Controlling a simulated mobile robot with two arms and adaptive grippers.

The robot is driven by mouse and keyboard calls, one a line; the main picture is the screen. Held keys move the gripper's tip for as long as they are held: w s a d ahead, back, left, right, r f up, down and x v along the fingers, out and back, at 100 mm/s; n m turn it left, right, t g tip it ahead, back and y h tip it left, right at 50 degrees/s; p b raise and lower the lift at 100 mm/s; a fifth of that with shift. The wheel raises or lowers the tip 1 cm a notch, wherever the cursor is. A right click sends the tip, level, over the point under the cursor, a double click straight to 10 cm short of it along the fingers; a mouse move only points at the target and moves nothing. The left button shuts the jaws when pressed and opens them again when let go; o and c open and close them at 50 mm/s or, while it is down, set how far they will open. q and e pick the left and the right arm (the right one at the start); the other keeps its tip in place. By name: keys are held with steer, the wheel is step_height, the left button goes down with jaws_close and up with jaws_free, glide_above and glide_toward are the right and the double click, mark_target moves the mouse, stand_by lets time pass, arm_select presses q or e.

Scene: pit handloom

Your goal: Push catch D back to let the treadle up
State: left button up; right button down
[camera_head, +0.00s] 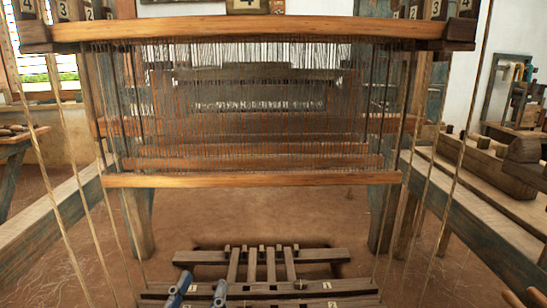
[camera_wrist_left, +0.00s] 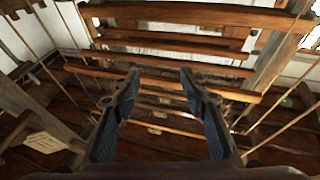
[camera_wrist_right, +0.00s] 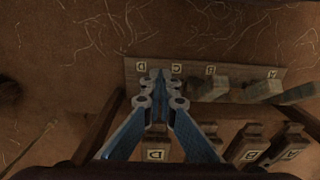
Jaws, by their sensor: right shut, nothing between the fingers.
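In the right wrist view my right gripper (camera_wrist_right: 160,82) is shut and empty. Its fingertips overlap the catch board (camera_wrist_right: 130,80), just below and between the labels D (camera_wrist_right: 141,67) and C (camera_wrist_right: 176,68). The fingers cover the place of catch D, so I cannot tell its position or whether they touch it. The treadle labelled D (camera_wrist_right: 155,154) shows between the finger bases. My left gripper (camera_head: 200,290) is open and empty at the bottom of the head view; its spread fingers also show in the left wrist view (camera_wrist_left: 159,78).
Grey catch blocks stand by labels B (camera_wrist_right: 208,90) and A (camera_wrist_right: 264,90), right of my right gripper. Treadles B (camera_wrist_right: 249,155) and A (camera_wrist_right: 291,154) lie nearby. The loom's wooden bar (camera_head: 250,180) and hanging cords surround the space. Bare floor lies beyond the catch board.

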arm_select(q)
steer(key=shift+w+a+f+g+y+p, duration=0.1)
steer(key=shift+w+f+g+y+p, duration=0.2)
steer(key=shift+f, duration=0.45)
steer(key=shift+w+a+f+g+h+b, duration=0.1)
steer(key=shift+f+g, duration=0.35)
steer(key=shift+f, duration=0.35)
steer(key=shift+w+f+g+y+p, duration=0.2)
steer(key=shift+f+g, duration=0.15)
steer(key=shift+f, duration=0.4)
